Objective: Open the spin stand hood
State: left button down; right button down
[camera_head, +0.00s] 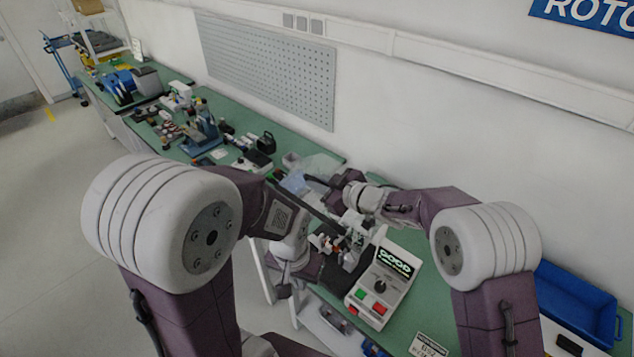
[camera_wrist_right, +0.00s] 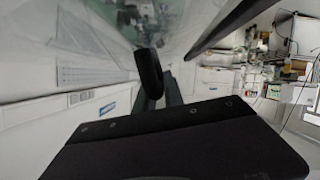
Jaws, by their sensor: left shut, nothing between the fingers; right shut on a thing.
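The spin stand's white control box (camera_head: 383,282) stands on the green bench, with a lit display, a knob and green and red buttons. A clear panel that looks like the hood (camera_head: 318,165) shows beyond my right gripper (camera_head: 309,180). My right gripper is shut, seemingly on the hood's dark edge or handle. In the right wrist view, one dark finger (camera_wrist_right: 150,74) shows beside a see-through sheet and a long dark bar (camera_wrist_right: 225,25); the grip point is unclear. My left gripper (camera_head: 284,291) is shut and empty, low at the bench's front side.
A blue bin (camera_head: 577,306) stands at the right end of the bench. Tools and small parts crowd the bench to the far left, around a blue fixture (camera_head: 204,128). A pegboard (camera_head: 268,70) hangs on the wall behind. Floor at left is clear.

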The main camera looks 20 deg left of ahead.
jog(key=c, duration=1.7)
grip_release()
jog(key=shift+s+d, duration=0.1)
jog(key=shift+d, duration=0.2)
jog(key=b+v, duration=0.2)
jog(key=v, duration=0.6)
jog(key=shift+s+d+r+b, duration=0.1)
jog(key=shift+d+b, duration=0.05)
jog(key=shift+b, duration=0.2)
